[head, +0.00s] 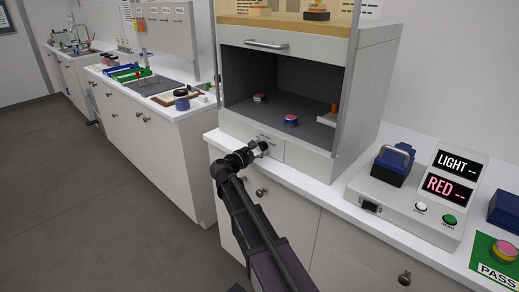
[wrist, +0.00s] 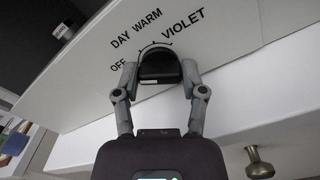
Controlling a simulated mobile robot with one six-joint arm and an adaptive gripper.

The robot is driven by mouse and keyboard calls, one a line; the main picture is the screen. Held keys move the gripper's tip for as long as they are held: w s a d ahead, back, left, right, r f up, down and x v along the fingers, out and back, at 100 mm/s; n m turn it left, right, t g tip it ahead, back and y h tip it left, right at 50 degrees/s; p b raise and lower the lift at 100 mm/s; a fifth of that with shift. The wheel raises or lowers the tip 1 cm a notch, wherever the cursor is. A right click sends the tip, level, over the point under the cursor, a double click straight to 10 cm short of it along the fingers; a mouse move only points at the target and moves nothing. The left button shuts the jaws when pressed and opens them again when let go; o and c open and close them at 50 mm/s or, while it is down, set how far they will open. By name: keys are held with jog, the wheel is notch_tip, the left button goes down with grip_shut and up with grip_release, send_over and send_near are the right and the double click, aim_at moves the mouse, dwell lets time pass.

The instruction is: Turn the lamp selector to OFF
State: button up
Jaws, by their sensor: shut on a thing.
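The lamp selector is a dark round knob (wrist: 160,62) on the white front panel of the booth, seen in the wrist view. The labels OFF, DAY, WARM and VIOLET run in an arc from its left over its top, with a thin curved line beside it. My gripper (wrist: 160,72) is shut on the knob, one finger on each side. I cannot make out which label the knob points to. In the head view my gripper (head: 256,150) reaches the panel below the booth opening and mostly hides the knob.
The grey booth (head: 363,85) above the panel holds two small round jars (head: 291,120) and a pale block with an orange piece. A device (head: 410,195) reading LIGHT and RED stands to the right, beside a green PASS mat (head: 482,262). Cabinets with brass knobs lie below. The floor at left is clear.

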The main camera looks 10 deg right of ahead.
jog(key=shift+s+d+f, duration=0.1)
jog(key=shift+s, duration=0.05)
dwell(0.3)
jog(key=o, duration=0.9)
jog(key=shift+c, duration=0.2)
jog(key=shift+s+a, duration=0.15)
jog(key=shift+a, duration=0.3)
jog(key=v, duration=1.1)
jog(key=shift+s, duration=0.1)
